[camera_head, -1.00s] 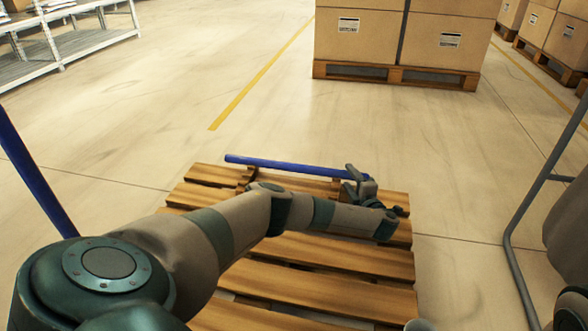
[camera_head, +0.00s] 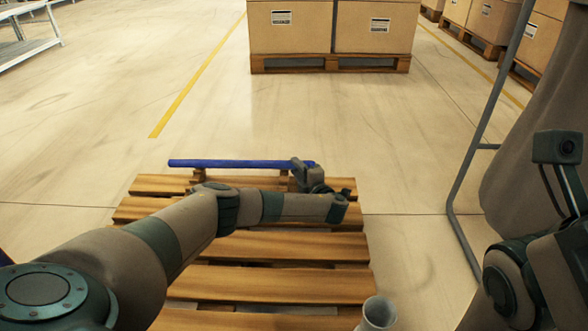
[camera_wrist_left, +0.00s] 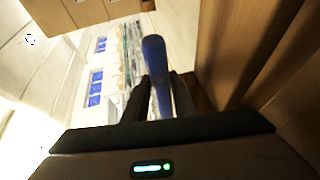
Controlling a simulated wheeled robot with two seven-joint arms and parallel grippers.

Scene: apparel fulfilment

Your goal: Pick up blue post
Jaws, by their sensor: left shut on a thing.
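The blue post (camera_head: 235,163) is a long thin bar lying roughly level across the far side of the wooden pallet (camera_head: 270,248) in the head view. My left gripper (camera_head: 308,168) is shut on the post near its right end. In the left wrist view the blue post (camera_wrist_left: 155,60) runs between the two dark fingers of my left gripper (camera_wrist_left: 152,100). I cannot tell how far the post is above the pallet. My right arm shows at the lower right of the head view; its fingers are not clearly visible.
Stacked cardboard boxes (camera_head: 375,28) stand on a pallet at the back, with more at the back right. A grey metal frame (camera_head: 478,135) with a hanging grey cloth stands at the right. A white rack (camera_head: 25,45) is at the far left. Open floor lies behind the post.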

